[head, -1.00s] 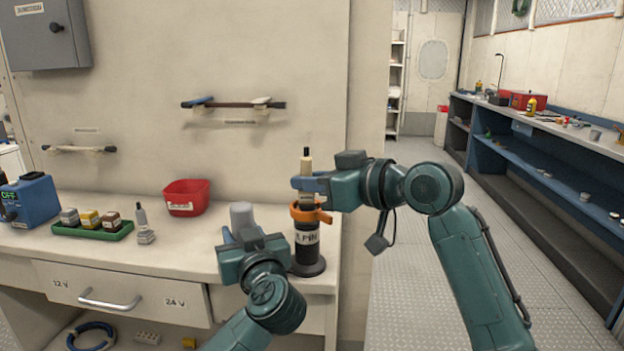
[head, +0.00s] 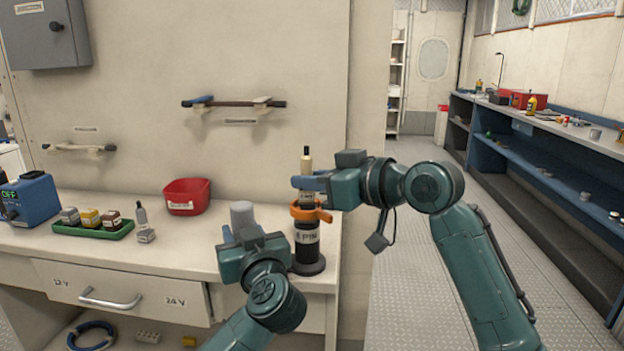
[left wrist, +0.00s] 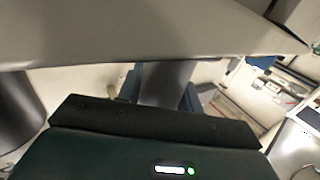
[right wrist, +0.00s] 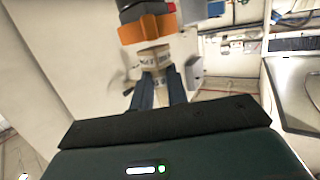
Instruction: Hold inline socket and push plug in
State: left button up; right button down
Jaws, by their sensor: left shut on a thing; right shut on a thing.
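A black inline socket (head: 307,246) with a white label and an orange collar (head: 305,213) stands upright on a round black base at the bench's right end. My right gripper (head: 306,186) is shut on the cream plug (head: 306,166), upright directly above the collar. The plug and collar (right wrist: 150,28) also show in the right wrist view; how deep the plug sits is hidden. My left gripper (head: 244,232) is shut on a grey, round-topped cylinder (head: 241,212) left of the socket. That cylinder (left wrist: 165,82) shows between the fingers in the left wrist view.
A red bin (head: 186,197), a green tray (head: 93,229) of small blocks, a small grey part (head: 144,225) and a blue box (head: 30,204) stand on the bench to the left. A drawer handle (head: 110,300) projects from its front. The floor on the right is open.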

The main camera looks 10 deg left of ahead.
aim_at(311, 158)
jog(key=shift+f, duration=0.5)
jog(key=shift+f, duration=0.15)
dwell(0.3)
jog(key=shift+r, duration=0.45)
jog(key=shift+f, duration=0.35)
dwell(3.6)
jog(key=shift+r, duration=2.45)
jog(key=shift+f, duration=0.1)
